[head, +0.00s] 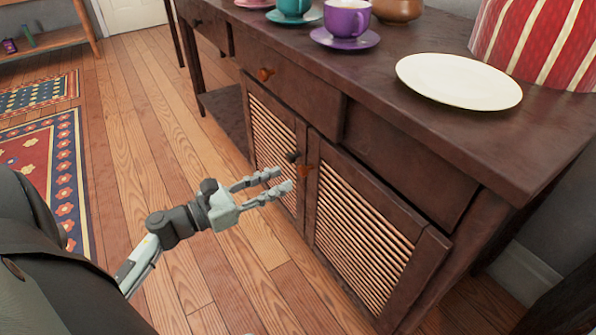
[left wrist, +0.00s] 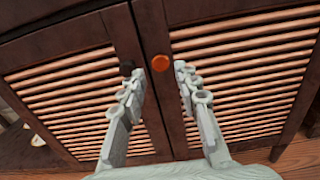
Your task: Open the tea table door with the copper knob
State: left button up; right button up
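The dark wooden tea table (head: 395,190) has two slatted doors side by side, both shut. A copper knob (head: 305,170) is on the right door (head: 362,235), close to the seam between the doors. A dark knob (head: 292,156) is on the left door (head: 270,135). My left gripper (head: 281,179) is open and empty in front of the doors, pointing at the copper knob. In the left wrist view the copper knob (left wrist: 160,62) appears between the two fingertips (left wrist: 160,76), just beyond them. The dark knob (left wrist: 126,68) is partly behind the left finger. My right gripper is out of view.
A drawer with a copper knob (head: 265,73) is above the left door. A white plate (head: 458,80), a purple cup (head: 347,20) and a striped red object (head: 540,40) stand on the tabletop. The wooden floor (head: 180,140) before the doors is clear.

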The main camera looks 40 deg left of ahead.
aim_at(300, 171)
pick_arm(q)
jog(key=x, duration=0.5)
grip_shut()
